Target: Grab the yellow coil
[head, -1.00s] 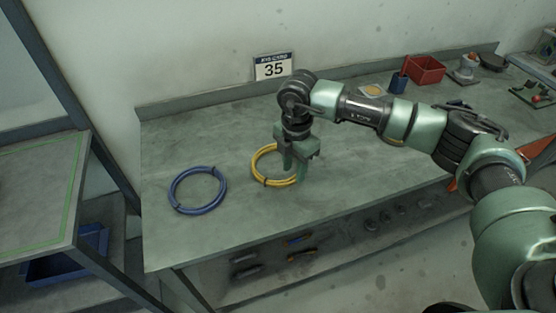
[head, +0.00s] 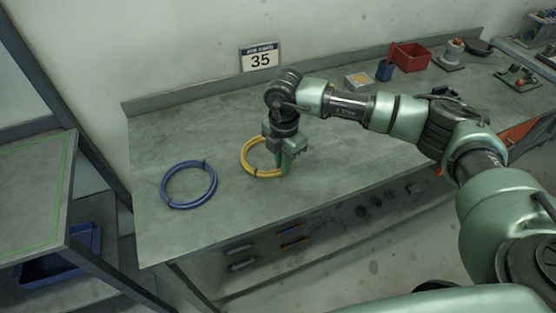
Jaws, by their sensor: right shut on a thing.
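The yellow coil (head: 246,163) lies on the grey-green workbench (head: 215,235), right of the blue coil. My right gripper (head: 284,168) points down at the coil's right side and is shut on it. The gripper hides that part of the coil. The coil looks flat on the bench top; I cannot tell whether it is lifted at all. My left gripper is not in view.
A blue coil (head: 165,192) lies to the left. A sign reading 35 (head: 258,58) stands at the back wall. A red bin (head: 410,57), a blue cup (head: 384,71) and a small box (head: 358,80) stand at the back right. A shelf (head: 35,195) stands at the left.

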